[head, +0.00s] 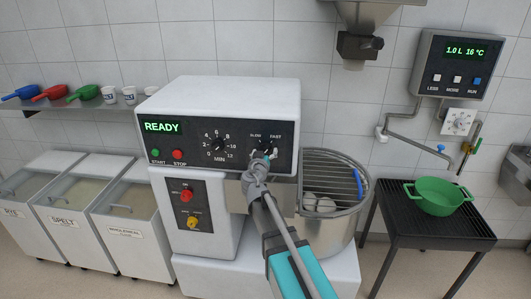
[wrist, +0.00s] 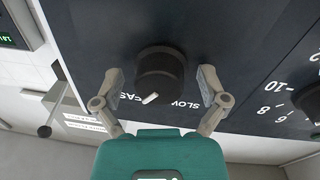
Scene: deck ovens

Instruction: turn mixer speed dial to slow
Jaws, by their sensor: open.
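The speed dial (wrist: 160,68) is a round black knob with a white pointer mark, on the mixer's dark control panel (head: 200,145). In the wrist view, which is turned upside down, the mark points toward the partly hidden FAST label (wrist: 126,97), away from the SLOW label (wrist: 172,104). My gripper (wrist: 161,82) is open, one finger on each side of the knob, with a visible gap on both sides. In the head view my gripper (head: 262,158) is at the panel's right part and hides most of the dial.
The minutes dial (head: 219,145) is left of the speed dial, with green start (head: 156,153) and red stop (head: 178,154) buttons. The display (head: 162,127) reads READY. The mixer bowl (head: 330,225) with its wire guard stands close at the right of my arm.

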